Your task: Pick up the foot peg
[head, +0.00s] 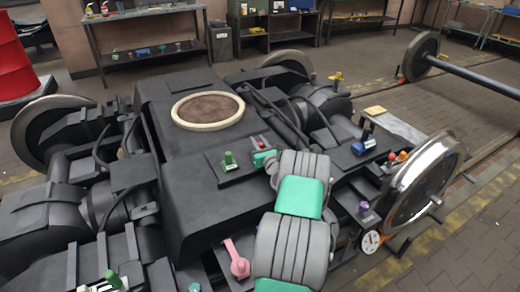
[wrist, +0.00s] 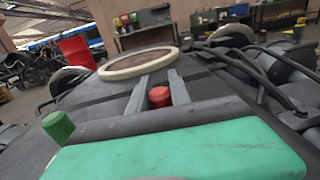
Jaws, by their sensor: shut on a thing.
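My gripper (wrist: 158,92) is shut on a short red peg (wrist: 158,97), with one grey finger on each side of it. In the head view the red peg (head: 263,143) shows small at the end of my green and grey arm, over the dark bogie frame (head: 205,205). Only its upper part shows, and I cannot tell whether it touches the frame. A green peg (head: 229,160) stands upright on the frame to the left of my gripper; it also shows in the wrist view (wrist: 58,126). I cannot tell from shape alone which peg is the foot peg.
A round cream-rimmed ring (head: 207,111) lies on the frame behind my gripper. A blue part (head: 364,145) and red and orange knobs (head: 398,157) sit to the right, near a shiny wheel (head: 425,180). Black cables run along the frame. Workbenches (head: 145,45) stand at the back.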

